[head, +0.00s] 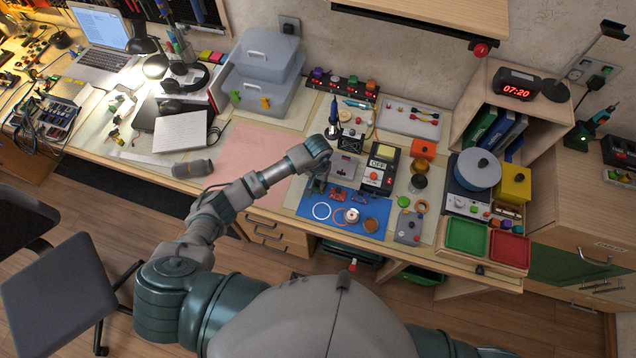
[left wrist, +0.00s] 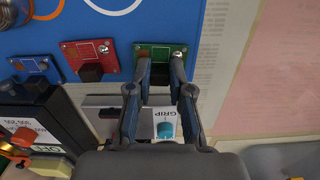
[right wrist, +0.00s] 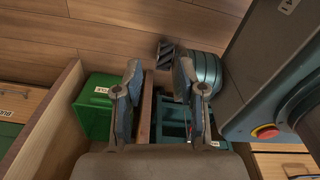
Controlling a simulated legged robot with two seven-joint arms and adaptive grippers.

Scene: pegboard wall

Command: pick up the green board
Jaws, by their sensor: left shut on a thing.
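The small green board (left wrist: 155,50) lies at the edge of the blue mat (left wrist: 130,22) in the left wrist view. My left gripper (left wrist: 160,66) is shut on it, with a finger at each side of a dark block on the board. In the head view my left gripper (head: 316,186) reaches down to the mat's left part and mostly hides the board. Whether the board is lifted off the mat, I cannot tell. My right gripper (right wrist: 158,72) is open and empty in the right wrist view, low by an open wooden compartment.
A red board (left wrist: 90,58) and a small blue board (left wrist: 36,66) lie beside the green one. A meter (head: 380,168) stands close to the right. A pink mat (head: 252,150) to the left is mostly clear. A green bin (right wrist: 95,105) is below the right gripper.

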